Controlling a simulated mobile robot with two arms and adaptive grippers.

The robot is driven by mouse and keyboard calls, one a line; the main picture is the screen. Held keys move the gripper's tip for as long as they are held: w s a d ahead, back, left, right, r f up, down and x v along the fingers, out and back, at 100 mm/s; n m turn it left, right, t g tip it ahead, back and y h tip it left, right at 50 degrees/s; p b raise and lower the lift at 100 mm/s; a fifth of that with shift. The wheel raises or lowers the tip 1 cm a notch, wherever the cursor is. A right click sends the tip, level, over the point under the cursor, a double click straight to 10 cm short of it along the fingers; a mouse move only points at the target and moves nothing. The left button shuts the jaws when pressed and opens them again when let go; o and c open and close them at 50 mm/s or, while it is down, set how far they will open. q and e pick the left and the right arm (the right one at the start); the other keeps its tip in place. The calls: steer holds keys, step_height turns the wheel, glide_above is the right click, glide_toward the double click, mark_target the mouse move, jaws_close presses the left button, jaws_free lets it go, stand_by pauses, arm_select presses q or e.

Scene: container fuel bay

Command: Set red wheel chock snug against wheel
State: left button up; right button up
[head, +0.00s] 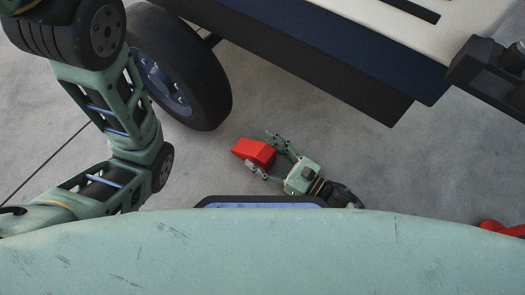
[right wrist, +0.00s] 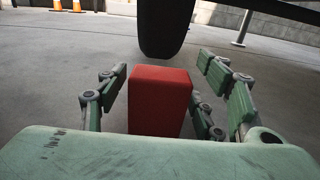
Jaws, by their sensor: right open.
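The red wheel chock (head: 255,152) lies on the concrete floor, apart from the black wheel (head: 180,70) and to its lower right in the head view. My right gripper (head: 259,153) is open, with its fingers on either side of the chock. In the right wrist view the chock (right wrist: 159,100) stands between the spread fingers (right wrist: 160,95), with the tyre (right wrist: 165,28) beyond it. I cannot tell whether any finger touches the chock. My left arm comes in from the left in the head view; its gripper is not in view.
The vehicle body (head: 300,65) overhangs the floor above and right of the chock. Another red object (head: 500,229) shows at the right edge. Orange cones (right wrist: 77,6) stand far off in the right wrist view. Bare floor surrounds the chock.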

steer(key=p+v, duration=0.4)
steer(key=v, duration=0.7)
steer(key=shift+s+d, duration=0.2)
steer(key=shift+d, duration=0.15)
